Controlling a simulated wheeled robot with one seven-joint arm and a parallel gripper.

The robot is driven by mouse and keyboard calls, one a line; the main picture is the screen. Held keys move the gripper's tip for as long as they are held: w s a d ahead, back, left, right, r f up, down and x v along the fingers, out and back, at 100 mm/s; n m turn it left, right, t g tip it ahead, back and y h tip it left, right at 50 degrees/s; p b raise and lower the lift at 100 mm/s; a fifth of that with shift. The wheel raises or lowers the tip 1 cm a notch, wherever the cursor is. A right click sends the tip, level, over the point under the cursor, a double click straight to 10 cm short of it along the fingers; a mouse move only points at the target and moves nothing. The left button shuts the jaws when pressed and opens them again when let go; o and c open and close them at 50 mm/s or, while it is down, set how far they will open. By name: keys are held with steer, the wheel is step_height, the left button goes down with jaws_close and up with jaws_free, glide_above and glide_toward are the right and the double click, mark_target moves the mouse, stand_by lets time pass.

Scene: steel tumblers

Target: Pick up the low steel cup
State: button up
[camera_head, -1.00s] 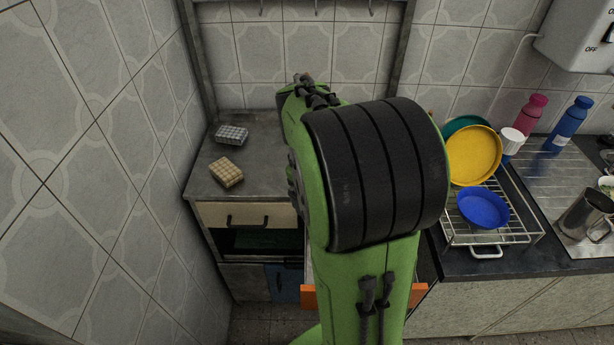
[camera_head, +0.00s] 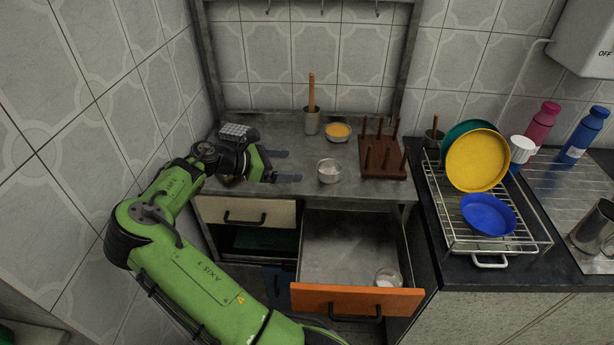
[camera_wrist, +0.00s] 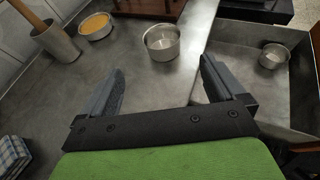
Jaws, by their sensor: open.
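A low steel cup (camera_head: 329,172) stands upright and looks empty on the grey counter, near its front edge. It also shows in the wrist view (camera_wrist: 161,44), ahead of and between my fingertips. A similar small steel cup (camera_head: 388,278) sits in the open drawer, at its front right; the wrist view shows it at the right (camera_wrist: 272,57). My gripper (camera_head: 288,165) is open and empty low over the counter, left of the counter cup, its fingers pointing toward it and apart from it. The wrist view shows both fingers (camera_wrist: 163,72) spread.
Behind stand a taller steel cup (camera_head: 311,124) with a wooden stick and a low cup of orange contents (camera_head: 338,131). A brown pegged rack (camera_head: 383,166) is right of the counter cup. The orange-fronted drawer (camera_head: 357,300) hangs open below. A dish rack (camera_head: 490,225) stands farther right.

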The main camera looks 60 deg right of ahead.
mark_target(338, 168)
steer(key=b+x, duration=0.5)
steer(key=x, duration=1)
steer(key=shift+s+d+f, duration=0.1)
steer(key=shift+s+d, duration=0.15)
steer(key=shift+s, duration=0.05)
steer(key=c, duration=1.1)
